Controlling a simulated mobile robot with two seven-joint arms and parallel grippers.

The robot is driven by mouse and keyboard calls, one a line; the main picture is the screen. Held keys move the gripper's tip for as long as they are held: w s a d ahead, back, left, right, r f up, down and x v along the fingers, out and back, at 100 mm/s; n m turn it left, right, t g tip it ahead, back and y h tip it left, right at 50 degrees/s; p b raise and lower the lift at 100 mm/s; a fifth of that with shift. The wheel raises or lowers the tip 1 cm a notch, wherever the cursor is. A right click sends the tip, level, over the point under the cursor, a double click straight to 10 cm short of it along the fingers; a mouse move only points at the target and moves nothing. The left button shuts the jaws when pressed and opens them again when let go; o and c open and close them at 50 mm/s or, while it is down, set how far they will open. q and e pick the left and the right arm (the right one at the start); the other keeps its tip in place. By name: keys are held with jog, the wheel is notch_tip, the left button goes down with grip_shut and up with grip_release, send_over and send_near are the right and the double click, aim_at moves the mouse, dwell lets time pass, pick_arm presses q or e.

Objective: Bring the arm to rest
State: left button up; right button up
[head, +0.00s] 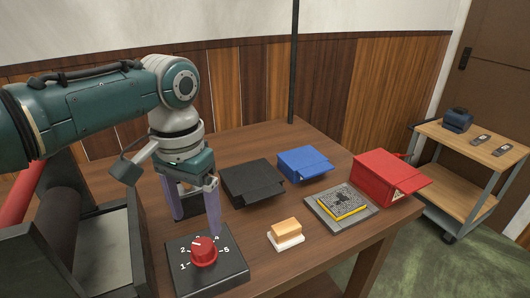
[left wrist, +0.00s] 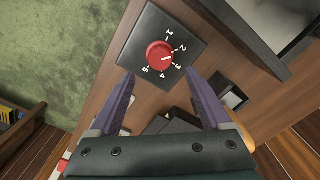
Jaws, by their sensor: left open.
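My left gripper (head: 196,212) is open and empty, with its purple fingers pointing down over the table, just behind the red dial. In the left wrist view its two fingers (left wrist: 163,98) stand wide apart, with the red dial (left wrist: 160,55) beyond their tips. The dial (head: 204,250) sits on a dark square plate (head: 226,272) marked with numbers from 1 to 5. The fingers look apart from the dial. My right gripper is in neither view.
On the wooden table (head: 262,145) are a black box (head: 250,182), a blue box (head: 303,163), a red box (head: 385,175), a grey tray (head: 358,222) with a yellow-edged block, and a tan-and-white block (head: 286,232). A grey bin (head: 105,245) stands left. A cart (head: 470,145) is at right.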

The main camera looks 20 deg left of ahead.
pick_arm(q)
notch_tip(320, 180, up, 2)
jog(key=shift+r, duration=0.2)
dwell(0.3)
jog(key=s+d+f+m+t, duration=0.15)
jog(key=s+d+f, duration=0.25)
jog(key=s+d, duration=0.45)
jog(key=s+a+r+t+p, duration=0.15)
jog(key=s+r, duration=0.45)
jog(key=s, duration=0.6)
notch_tip(320, 180, up, 39)
jog(key=p, duration=3.7)
jog(key=shift+s+a+t+p, duration=0.25)
jog(key=shift+a+t+p, duration=0.05)
jog(key=shift+p, duration=0.05)
